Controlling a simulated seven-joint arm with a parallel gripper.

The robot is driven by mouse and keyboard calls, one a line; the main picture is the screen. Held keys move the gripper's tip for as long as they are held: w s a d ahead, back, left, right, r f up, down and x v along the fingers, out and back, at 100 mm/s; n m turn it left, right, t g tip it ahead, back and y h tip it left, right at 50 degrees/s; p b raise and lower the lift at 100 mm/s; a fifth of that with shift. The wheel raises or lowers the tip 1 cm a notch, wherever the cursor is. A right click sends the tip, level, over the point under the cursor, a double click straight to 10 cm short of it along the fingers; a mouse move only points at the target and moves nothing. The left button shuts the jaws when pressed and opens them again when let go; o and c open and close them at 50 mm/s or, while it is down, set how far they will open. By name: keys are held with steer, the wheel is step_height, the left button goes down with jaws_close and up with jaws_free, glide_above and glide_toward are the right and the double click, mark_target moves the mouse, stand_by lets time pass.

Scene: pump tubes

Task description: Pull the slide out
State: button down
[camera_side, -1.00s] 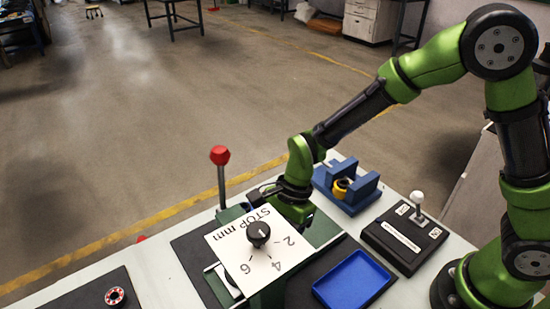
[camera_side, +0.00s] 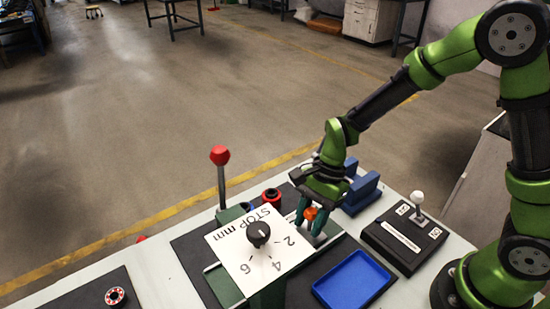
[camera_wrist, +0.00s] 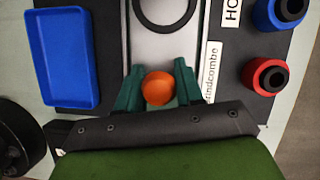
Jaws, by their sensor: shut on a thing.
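My gripper (camera_side: 312,218) is shut on the orange knob (camera_side: 311,213) of the slide, at the right end of the machine in the side view. In the wrist view the round orange knob (camera_wrist: 158,88) sits between my two green fingers. The slide (camera_wrist: 161,48) is a pale metal plate running from the knob toward the top of the wrist view. A dark ring with a grey centre (camera_wrist: 166,8) lies on it at the top edge. In the side view my gripper hides part of the slide.
A white dial plate with a black knob (camera_side: 258,235) and a red-topped lever (camera_side: 220,160) stand left of my gripper. A blue tray (camera_side: 353,280), a blue block (camera_side: 361,190) and a switch box (camera_side: 405,233) are nearby. Red and blue rings (camera_wrist: 265,76) lie beside the slide.

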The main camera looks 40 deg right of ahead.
steer(key=d, duration=0.5)
steer(key=c, duration=0.8)
jaws_free()
steer(key=shift+a, duration=0.2)
steer(key=shift+r, duration=0.1)
steer(key=shift+r, duration=0.2)
steer(key=v, duration=1.6)
steer(key=shift+s+d+r, duration=0.1)
steer(key=shift+d+r, duration=0.05)
steer(key=shift+d, duration=0.05)
